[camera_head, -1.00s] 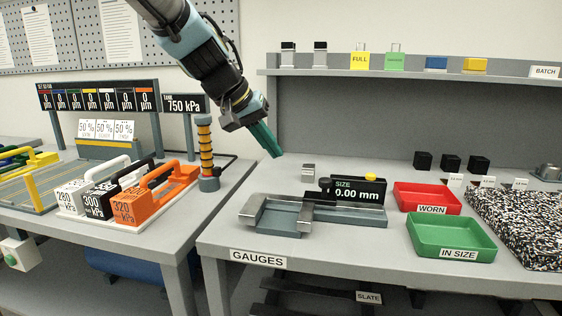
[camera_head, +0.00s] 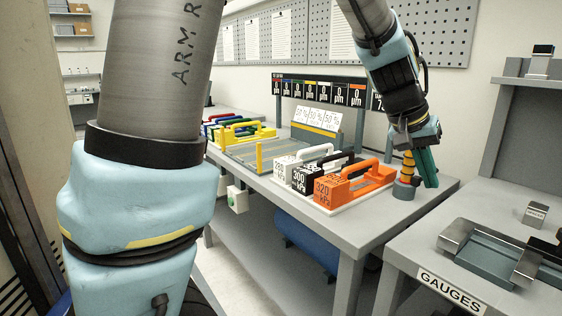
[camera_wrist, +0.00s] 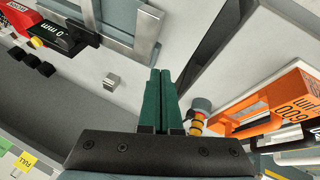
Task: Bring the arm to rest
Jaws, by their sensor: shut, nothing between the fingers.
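My gripper (camera_head: 429,168) points downward at the right of the left bench in the head view, in front of the banded orange and black post (camera_head: 407,168). Its green fingers are together and empty. In the wrist view the shut fingers (camera_wrist: 160,85) stand over the gap between the benches, apart from everything around. My arm reaches in from the top of the head view, and another of my arm links fills the left side.
Orange (camera_head: 343,186), black and white handled blocks stand left of my gripper. The gauge fixture (camera_head: 490,255) lies on the right bench, with a small metal block (camera_head: 535,213) behind it. A pegboard (camera_head: 290,40) covers the back wall.

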